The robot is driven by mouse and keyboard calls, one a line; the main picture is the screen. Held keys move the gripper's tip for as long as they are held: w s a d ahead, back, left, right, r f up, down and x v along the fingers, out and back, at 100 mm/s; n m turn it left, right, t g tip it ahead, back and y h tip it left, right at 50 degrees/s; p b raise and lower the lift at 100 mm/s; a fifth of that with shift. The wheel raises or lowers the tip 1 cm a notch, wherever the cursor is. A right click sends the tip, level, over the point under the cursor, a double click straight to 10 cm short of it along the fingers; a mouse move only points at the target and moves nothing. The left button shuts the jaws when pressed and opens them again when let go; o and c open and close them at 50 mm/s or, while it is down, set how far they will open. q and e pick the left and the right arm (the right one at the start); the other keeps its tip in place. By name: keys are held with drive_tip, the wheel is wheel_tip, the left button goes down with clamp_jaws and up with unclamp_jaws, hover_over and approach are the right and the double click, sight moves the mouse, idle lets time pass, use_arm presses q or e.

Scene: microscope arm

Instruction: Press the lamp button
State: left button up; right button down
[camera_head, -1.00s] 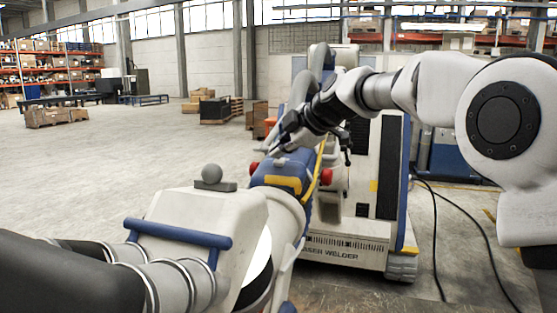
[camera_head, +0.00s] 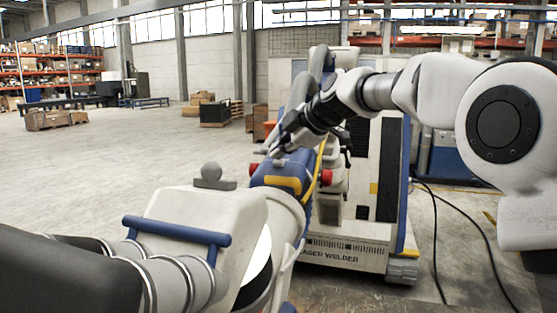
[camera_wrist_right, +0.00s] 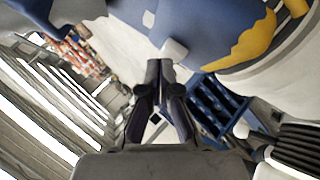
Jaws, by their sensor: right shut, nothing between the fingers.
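The blue head of the machine's arm (camera_head: 270,174) has a yellow patch and sits in the middle of the head view. It also fills the top of the right wrist view (camera_wrist_right: 215,30). A small pale block (camera_head: 279,162), which looks like the lamp button, stands on top of it. It also shows in the right wrist view (camera_wrist_right: 174,50). My right gripper (camera_head: 273,153) is shut and empty, with its tips right by this block. In the wrist view its fingertips (camera_wrist_right: 160,64) are just beside the block; I cannot tell whether they touch. My left gripper is not in view.
Red knobs (camera_head: 326,177) stick out beside the blue head. A pale housing with a blue handle (camera_head: 180,233) fills the near left. The laser welder cabinet (camera_head: 345,254) stands behind. Black cables (camera_head: 436,230) lie on the floor at right. Open floor is at left.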

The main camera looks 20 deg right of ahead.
wheel_tip(320, 180, up, 6)
drive_tip(key=s+p, duration=0.1)
drive_tip(key=p, duration=0.2)
drive_tip(key=shift+s+a, duration=0.2)
drive_tip(key=shift+a, duration=0.25)
drive_tip(key=shift+w+f, duration=0.1)
drive_tip(key=shift+f, duration=0.05)
idle(1.0)
